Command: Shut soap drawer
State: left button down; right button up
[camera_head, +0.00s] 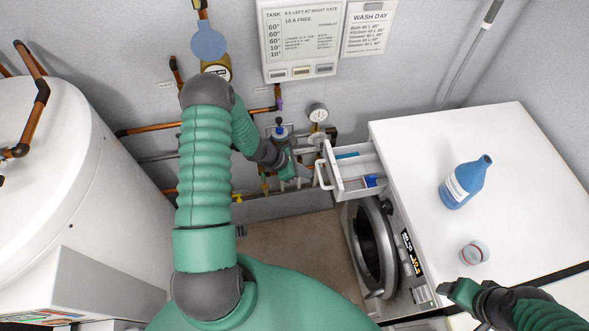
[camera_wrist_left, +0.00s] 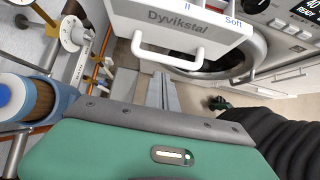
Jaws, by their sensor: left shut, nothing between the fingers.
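The white soap drawer (camera_head: 352,172) sticks out of the washing machine (camera_head: 470,135), pulled open. Blue material shows in its compartments. Its front with the word Dyvikstal and a white handle (camera_wrist_left: 165,55) shows in the left wrist view. My left gripper (camera_head: 305,173) is shut and empty, just left of the drawer's handle in the head view. In the left wrist view its fingers (camera_wrist_left: 163,92) point toward the drawer from below the handle; I cannot tell if they touch it. My right gripper (camera_head: 448,289) is over the machine top's near edge; its fingers are hard to make out.
A blue bottle (camera_head: 465,183) and a small clear cup (camera_head: 474,252) stand on the machine top. The round washer door (camera_head: 372,250) stands open below the drawer. Pipes, valves and a gauge (camera_head: 318,112) line the wall behind my left gripper. A white tank (camera_head: 60,150) is at left.

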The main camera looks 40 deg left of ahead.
pick_arm(q)
jog(key=w, duration=0.1)
jog(key=b, duration=0.1)
send_near(355, 172)
jog(key=f, duration=0.3)
jog(key=shift+s+a+f, duration=0.15)
jog(key=shift+s+a, duration=0.05)
jog(key=shift+a, duration=0.1)
jog(key=w+d, duration=0.4)
jog(key=w, duration=0.1)
jog(key=shift+w+d, duration=0.1)
jog(key=shift+d, duration=0.15)
jog(key=shift+d+r, duration=0.2)
jog(key=shift+w+a, duration=0.1)
pick_arm(e)
jog(key=shift+w+d+f, duration=0.5)
jog(key=shift+w+d, duration=0.1)
jog(key=shift+d, duration=0.05)
jog(key=shift+a, duration=0.15)
